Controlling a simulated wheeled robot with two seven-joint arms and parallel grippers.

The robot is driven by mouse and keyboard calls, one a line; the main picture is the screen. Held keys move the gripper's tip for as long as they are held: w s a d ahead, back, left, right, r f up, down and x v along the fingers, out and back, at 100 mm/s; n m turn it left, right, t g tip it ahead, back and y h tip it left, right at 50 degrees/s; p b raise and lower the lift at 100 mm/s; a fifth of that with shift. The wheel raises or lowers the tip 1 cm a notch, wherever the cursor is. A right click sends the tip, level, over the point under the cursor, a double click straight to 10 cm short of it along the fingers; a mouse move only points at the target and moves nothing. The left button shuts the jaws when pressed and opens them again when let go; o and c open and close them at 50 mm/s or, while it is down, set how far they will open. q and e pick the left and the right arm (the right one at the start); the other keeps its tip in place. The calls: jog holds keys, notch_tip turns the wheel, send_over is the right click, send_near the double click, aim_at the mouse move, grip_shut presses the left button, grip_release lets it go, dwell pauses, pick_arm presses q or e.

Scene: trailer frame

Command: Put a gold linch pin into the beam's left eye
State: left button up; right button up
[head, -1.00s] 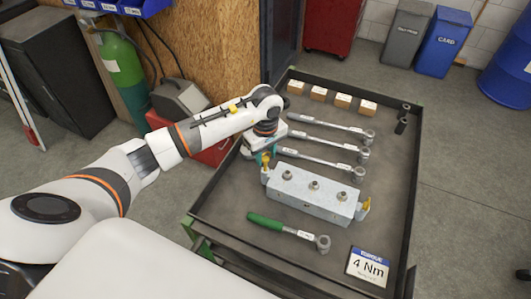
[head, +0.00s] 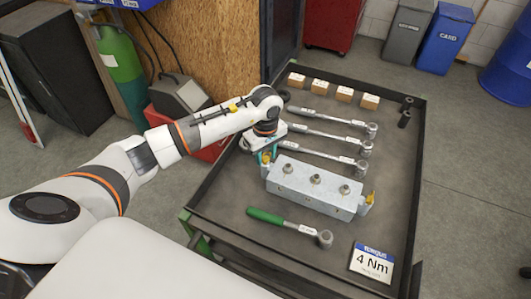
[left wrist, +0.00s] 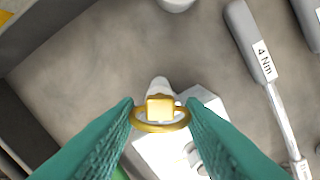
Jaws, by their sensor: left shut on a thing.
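The grey metal beam (head: 318,190) lies on the tray with several round studs on top. My left gripper (head: 266,157) is at its left end, its teal fingers pointing down beside the left eye lug. In the left wrist view my left gripper (left wrist: 160,115) is shut on a gold linch pin (left wrist: 160,108), with its square head and ring showing between the fingertips. The pale rounded lug (left wrist: 160,84) shows right behind the pin. The pin's shank is hidden, so I cannot tell whether it is in the eye. Another gold pin (head: 371,198) is at the beam's right end. My right gripper is not in view.
A green-handled wrench (head: 290,223) lies in front of the beam, and several grey torque wrenches (head: 325,135) lie behind it. A 4 Nm sign (head: 372,262) stands front right. Small boxes (head: 345,95) line the back. The dark tray (head: 415,165) has a raised rim.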

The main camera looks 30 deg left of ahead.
pick_arm(q)
jog(key=shift+f, duration=0.3)
jog(key=o, duration=0.9)
jog(key=shift+o, duration=0.2)
notch_tip(320, 180, up, 12)
jog(key=b, duration=0.2)
